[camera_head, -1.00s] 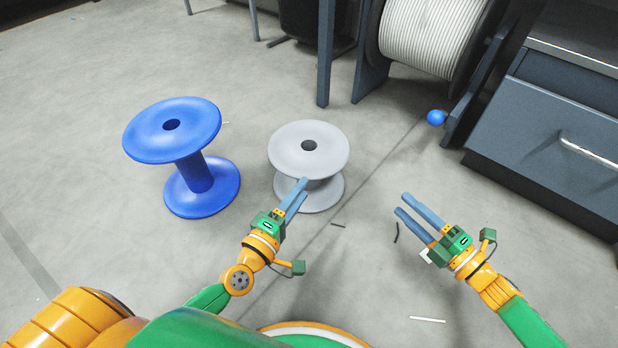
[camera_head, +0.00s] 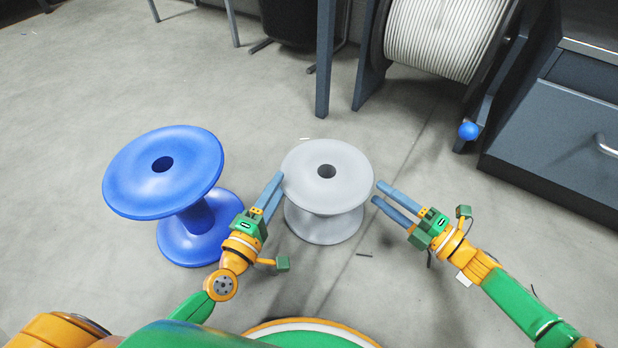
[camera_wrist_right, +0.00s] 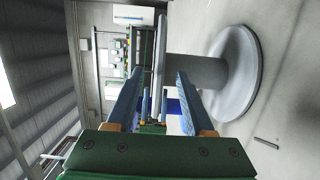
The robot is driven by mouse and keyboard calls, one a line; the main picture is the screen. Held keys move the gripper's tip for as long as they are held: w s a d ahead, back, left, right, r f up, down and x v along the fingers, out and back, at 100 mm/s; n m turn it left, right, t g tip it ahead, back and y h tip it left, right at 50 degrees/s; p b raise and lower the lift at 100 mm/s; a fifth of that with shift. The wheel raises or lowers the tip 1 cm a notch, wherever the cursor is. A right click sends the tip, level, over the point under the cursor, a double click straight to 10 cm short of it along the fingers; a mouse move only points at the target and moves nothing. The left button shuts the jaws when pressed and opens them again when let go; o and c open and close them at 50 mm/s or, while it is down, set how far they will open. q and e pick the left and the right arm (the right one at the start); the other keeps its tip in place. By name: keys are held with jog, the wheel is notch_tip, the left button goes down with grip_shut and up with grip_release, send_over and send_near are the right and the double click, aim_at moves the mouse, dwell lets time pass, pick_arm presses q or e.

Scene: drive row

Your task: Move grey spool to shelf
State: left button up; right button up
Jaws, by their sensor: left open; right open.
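The grey spool (camera_head: 327,172) stands upright on the floor in front of me, its round top flange facing up with a dark centre hole. My left gripper (camera_head: 276,180) is open at the spool's left edge. My right gripper (camera_head: 379,192) is open just right of the top flange. In the right wrist view, the spool (camera_wrist_right: 240,75) appears sideways, its top flange edge lined up between the open fingers of my right gripper (camera_wrist_right: 160,74). I cannot tell whether either gripper touches it.
A blue spool (camera_head: 165,175) stands close on the left, beside my left gripper. A cable reel (camera_head: 445,35) in a dark frame and a grey drawer cabinet (camera_head: 570,140) stand at the back right. A blue ball (camera_head: 468,131) is near the frame. Open floor lies behind the spools.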

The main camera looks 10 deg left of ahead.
aim_at(352, 173)
pick_arm(q)
jog(key=shift+w, duration=0.1)
pick_arm(e)
jog(key=shift+a, duration=0.1)
pick_arm(q)
jog(key=w, duration=0.4)
jog(key=w+d, duration=0.1)
jog(key=w, duration=0.2)
jog(key=shift+d, duration=0.1)
pick_arm(e)
jog(key=x, duration=0.7)
pick_arm(q)
jog(key=shift+s, duration=0.1)
grip_shut()
pick_arm(e)
grip_shut()
pick_arm(q)
jog(key=shift+r, duration=0.1)
pick_arm(e)
jog(key=shift+w, duration=0.1)
